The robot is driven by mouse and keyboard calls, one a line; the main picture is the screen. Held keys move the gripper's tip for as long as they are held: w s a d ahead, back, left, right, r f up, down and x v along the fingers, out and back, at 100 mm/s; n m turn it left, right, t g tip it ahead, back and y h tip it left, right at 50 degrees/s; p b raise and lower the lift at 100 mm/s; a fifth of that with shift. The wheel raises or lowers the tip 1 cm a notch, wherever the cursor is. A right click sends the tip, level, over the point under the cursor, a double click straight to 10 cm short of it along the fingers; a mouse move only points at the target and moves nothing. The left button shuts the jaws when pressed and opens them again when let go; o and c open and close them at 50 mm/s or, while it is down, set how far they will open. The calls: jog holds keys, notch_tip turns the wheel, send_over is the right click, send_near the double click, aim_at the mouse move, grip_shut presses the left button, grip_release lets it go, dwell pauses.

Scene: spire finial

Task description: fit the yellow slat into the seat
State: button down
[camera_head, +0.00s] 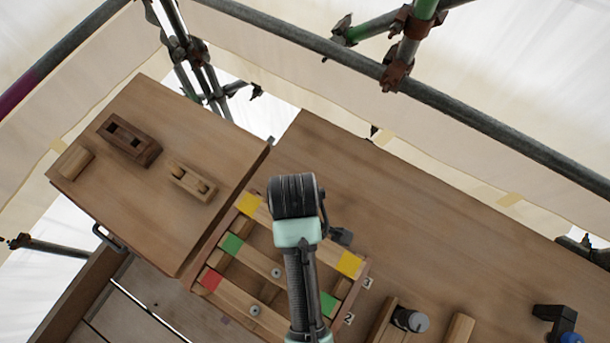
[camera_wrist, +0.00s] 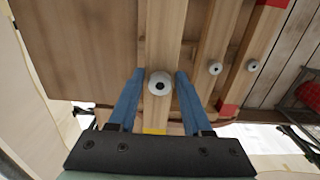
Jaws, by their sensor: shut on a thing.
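The yellow slat is a pale wooden bar with a round white knob; it shows in the wrist view (camera_wrist: 166,35), with a yellow patch at its near end. In the head view, yellow patches (camera_head: 250,203) show at both ends of the top row of a wooden frame, with my arm covering the middle. My gripper (camera_wrist: 160,76) is shut on the yellow slat, blue fingers along its two long sides with the knob between them. The seat is largely hidden under the slat and arm, and I cannot tell whether the slat is fully down in it.
Green-marked (camera_head: 232,244) and red-marked (camera_head: 211,280) slats with knobs lie beside it in the frame. A dark block with slots (camera_head: 129,139) and a lighter block (camera_head: 192,182) sit on the left board. Scaffold pipes (camera_head: 440,100) run behind. The tabletop at upper right is clear.

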notch_tip(320, 180, down, 8)
jog(key=shift+d+f+p, duration=0.1)
jog(key=shift+p, duration=0.25)
jog(key=shift+f, duration=0.1)
jog(key=shift+c, duration=1.7)
grip_release()
